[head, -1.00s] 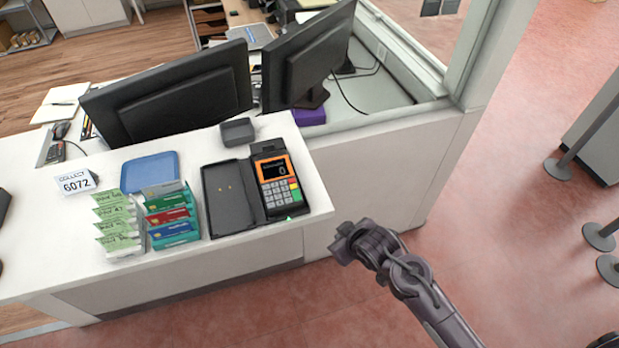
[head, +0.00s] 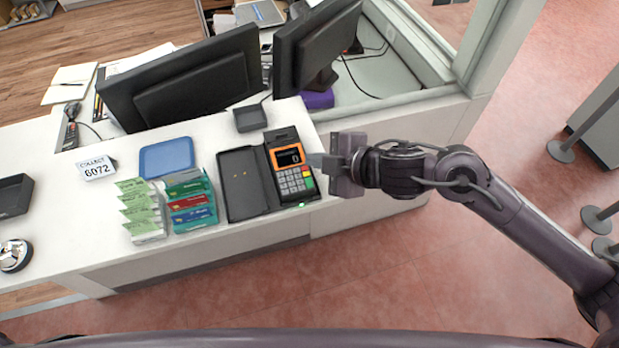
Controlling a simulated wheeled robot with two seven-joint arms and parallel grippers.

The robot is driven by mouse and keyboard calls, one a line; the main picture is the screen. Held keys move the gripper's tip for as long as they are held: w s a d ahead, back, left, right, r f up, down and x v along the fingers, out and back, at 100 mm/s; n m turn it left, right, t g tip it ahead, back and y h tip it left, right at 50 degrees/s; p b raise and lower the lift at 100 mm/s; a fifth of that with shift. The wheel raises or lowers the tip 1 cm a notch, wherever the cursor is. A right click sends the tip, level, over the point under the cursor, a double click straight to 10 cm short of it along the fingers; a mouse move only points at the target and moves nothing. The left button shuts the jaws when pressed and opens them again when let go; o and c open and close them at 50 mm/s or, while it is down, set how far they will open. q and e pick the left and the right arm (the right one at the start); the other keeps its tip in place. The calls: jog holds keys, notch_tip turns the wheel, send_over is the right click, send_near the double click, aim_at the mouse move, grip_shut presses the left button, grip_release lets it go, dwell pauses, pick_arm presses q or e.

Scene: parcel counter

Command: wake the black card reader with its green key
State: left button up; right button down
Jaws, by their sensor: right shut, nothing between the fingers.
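The black card reader (head: 289,170) stands near the right end of the white counter. Its screen (head: 289,157) has an orange surround and shows a 0. The green key (head: 309,183) is at the lower right of its keypad, below a yellow and a red key. My right gripper (head: 318,160) is shut and empty, its fingertips at the reader's right edge beside the screen, above and slightly right of the green key. I cannot tell whether the fingertips touch the reader. My left gripper is not in view.
Card racks (head: 190,201), green slips (head: 140,208), a blue tray (head: 167,157) and a 6072 sign (head: 97,168) stand farther left.

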aim_at(309, 183)
jog(key=shift+s+d, duration=0.15)
jog(key=shift+d, duration=0.05)
jog(key=shift+f, duration=0.15)
jog(key=f+b, duration=0.2)
jog(key=w+f+b, duration=0.1)
jog(key=f+b, duration=0.4)
jog(key=shift+w+a+f, duration=0.3)
jog(key=shift+w+f, duration=0.05)
jog(key=shift+w+f+b, duration=0.1)
jog(key=shift+f+b, duration=0.2)
jog(key=shift+b, duration=0.1)
dwell(1.6)
jog(key=shift+w+f, duration=0.1)
jog(key=shift+f, duration=0.3)
jog(key=shift+f+b, duration=0.3)
jog(key=shift+b, duration=0.1)
jog(key=shift+r, duration=0.1)
dwell(0.4)
jog(key=shift+r+p, duration=0.65)
jog(key=shift+p, duration=0.05)
